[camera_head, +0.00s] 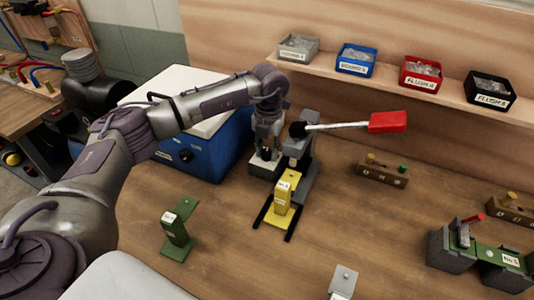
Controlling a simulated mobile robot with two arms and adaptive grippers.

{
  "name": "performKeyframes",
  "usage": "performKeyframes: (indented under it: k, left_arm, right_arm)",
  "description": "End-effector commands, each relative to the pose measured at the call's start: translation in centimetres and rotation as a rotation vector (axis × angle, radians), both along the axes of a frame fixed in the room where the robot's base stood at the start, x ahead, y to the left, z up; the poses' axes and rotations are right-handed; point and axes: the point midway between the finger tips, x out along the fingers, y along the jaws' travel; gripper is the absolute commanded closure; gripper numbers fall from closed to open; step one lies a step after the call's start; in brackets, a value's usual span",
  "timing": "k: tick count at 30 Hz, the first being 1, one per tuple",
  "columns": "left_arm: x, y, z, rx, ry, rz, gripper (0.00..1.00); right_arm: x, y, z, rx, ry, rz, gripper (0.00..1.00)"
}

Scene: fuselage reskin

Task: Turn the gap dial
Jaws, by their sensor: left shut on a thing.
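My left gripper (265,153) points down, shut, at the light grey block (263,166) at the left side of a dark grey press (298,163). What it grips appears to be the gap dial, but the fingers hide most of it. The press has a lever with a red handle (388,122) reaching out to the right. A yellow stand (283,196) with a label and dark feet stands just in front of the press. My right gripper is not in view.
A blue box (205,160) with a white lid stands left of the press. A green stand (177,230) is at front left. A wooden block (382,171) and a green-grey fixture (484,256) are to the right. Labelled bins, including a red one (420,74), line the shelf.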

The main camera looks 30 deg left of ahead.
Motion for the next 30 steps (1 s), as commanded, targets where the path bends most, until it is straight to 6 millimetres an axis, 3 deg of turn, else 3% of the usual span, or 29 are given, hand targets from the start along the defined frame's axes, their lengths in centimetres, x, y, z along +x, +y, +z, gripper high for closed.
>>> performKeyframes:
  k: [12,29,30]
  left_arm:
    - [0.1,0.0,0.1,-0.001,-0.004,-0.200,1.00]
    - [0.1,0.0,0.2,-0.001,-0.004,-0.232,1.00]
    - [0.1,0.0,0.2,-0.001,-0.005,-0.231,0.66]
  right_arm:
    - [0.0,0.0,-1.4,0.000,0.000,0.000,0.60]
    - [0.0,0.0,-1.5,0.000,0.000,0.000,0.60]
    - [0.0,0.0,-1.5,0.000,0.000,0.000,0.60]
